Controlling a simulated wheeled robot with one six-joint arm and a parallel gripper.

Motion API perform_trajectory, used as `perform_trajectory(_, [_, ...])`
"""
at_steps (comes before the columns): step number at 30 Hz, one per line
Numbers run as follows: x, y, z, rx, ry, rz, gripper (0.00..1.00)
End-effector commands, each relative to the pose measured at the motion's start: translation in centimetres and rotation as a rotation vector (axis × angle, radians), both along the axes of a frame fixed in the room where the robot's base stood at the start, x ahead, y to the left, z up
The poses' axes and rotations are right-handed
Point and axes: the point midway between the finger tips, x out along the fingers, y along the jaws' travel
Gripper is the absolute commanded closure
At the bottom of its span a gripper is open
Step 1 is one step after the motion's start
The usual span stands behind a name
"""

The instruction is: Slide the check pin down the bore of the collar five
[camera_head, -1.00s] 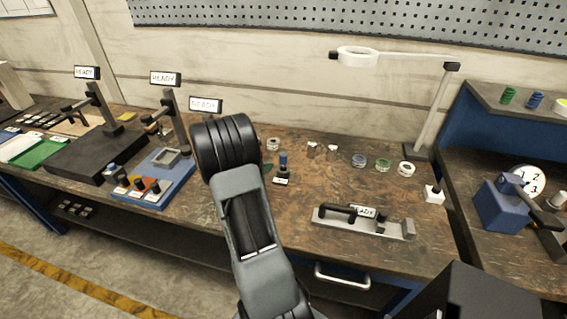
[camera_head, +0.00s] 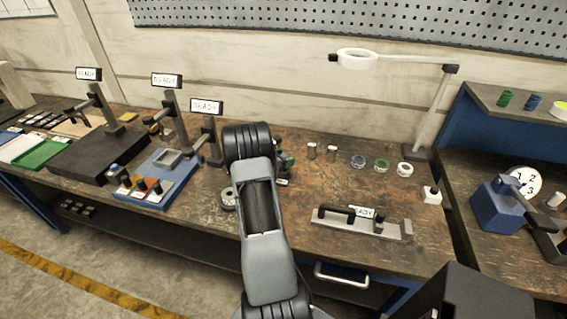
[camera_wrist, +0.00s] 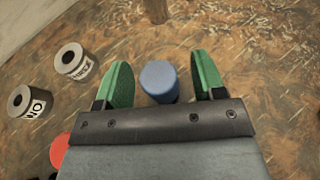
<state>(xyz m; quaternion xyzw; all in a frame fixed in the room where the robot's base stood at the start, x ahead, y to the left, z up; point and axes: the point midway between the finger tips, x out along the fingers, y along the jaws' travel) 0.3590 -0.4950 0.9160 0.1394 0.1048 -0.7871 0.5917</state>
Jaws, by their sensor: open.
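My gripper (camera_wrist: 163,76) is open in the wrist view, with its two green fingers apart. A blue cylinder, which looks like the check pin (camera_wrist: 158,80), stands between the fingers with a gap on each side. In the head view my arm hides most of the gripper and the pin; a bit of green finger shows right of the arm. Two grey collars with dark bores lie left of the gripper in the wrist view: one nearer (camera_wrist: 28,101) and one farther (camera_wrist: 72,62). Their lettering is only partly legible, and I cannot tell which collar is five.
Blue (camera_head: 358,161), green (camera_head: 382,165) and white (camera_head: 405,169) rings stand right of my arm. A grey READY fixture (camera_head: 362,222) lies nearer the front. A white ring lamp (camera_head: 357,58) overhangs the back. A red round thing (camera_wrist: 59,150) shows at the wrist view's lower left.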

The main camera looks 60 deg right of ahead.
Motion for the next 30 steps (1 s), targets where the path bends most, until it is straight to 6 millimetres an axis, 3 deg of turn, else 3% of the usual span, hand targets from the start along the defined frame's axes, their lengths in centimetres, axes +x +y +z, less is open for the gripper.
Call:
perform_trajectory(5, [0.00, 0.01, -0.02, 0.000, 0.000, 0.000, 0.38])
perform_trajectory(23, [0.00, 0.03, 0.01, 0.000, 0.000, 0.000, 0.95])
perform_trajectory(30, [0.01, 0.01, 0.10, -0.001, -0.001, 0.000, 0.97])
